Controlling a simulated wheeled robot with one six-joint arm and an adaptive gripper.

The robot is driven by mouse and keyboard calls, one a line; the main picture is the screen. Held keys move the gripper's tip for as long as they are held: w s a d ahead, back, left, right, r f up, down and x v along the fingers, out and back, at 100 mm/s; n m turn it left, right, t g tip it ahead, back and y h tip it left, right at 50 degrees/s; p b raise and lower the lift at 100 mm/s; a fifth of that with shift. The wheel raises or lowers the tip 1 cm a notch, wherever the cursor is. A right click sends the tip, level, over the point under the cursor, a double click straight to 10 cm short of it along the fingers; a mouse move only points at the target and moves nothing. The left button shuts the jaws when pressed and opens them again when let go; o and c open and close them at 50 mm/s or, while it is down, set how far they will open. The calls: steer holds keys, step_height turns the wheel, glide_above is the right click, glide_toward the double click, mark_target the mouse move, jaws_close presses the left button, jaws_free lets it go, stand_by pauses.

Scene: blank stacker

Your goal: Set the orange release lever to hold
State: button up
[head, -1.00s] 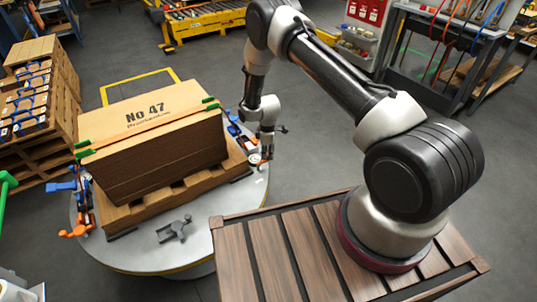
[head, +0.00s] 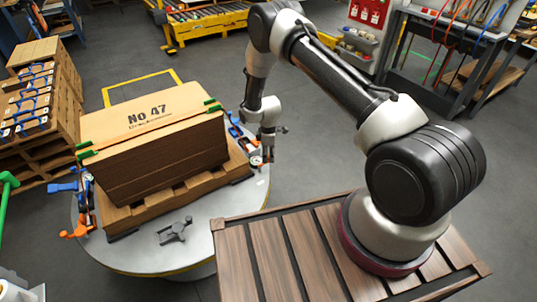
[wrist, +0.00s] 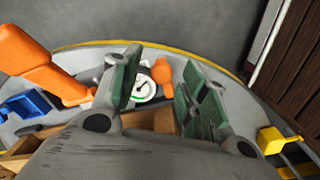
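In the wrist view a thick orange lever (wrist: 35,70) slants down from the upper left toward my left finger. An orange rounded end (wrist: 160,88) shows between my two fingers, beside a white dial (wrist: 143,88). Whether both orange parts are one piece is hidden by the left finger. My gripper (wrist: 165,88) is open, its green-padded fingers apart on either side of the orange end; contact cannot be told. In the head view my gripper (head: 268,153) is low at the right edge of the round table, over a small orange part (head: 255,161).
The round grey table (head: 165,258) bears a pallet with a stack of brown blanks (head: 155,130) strapped in green. Blue and orange clamp parts (head: 75,228) stand at its left edge. A grey handle (head: 174,232) lies in front. A yellow part (wrist: 275,140) shows right of my gripper.

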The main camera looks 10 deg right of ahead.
step_height(320, 180, up, 12)
stand_by(0.6)
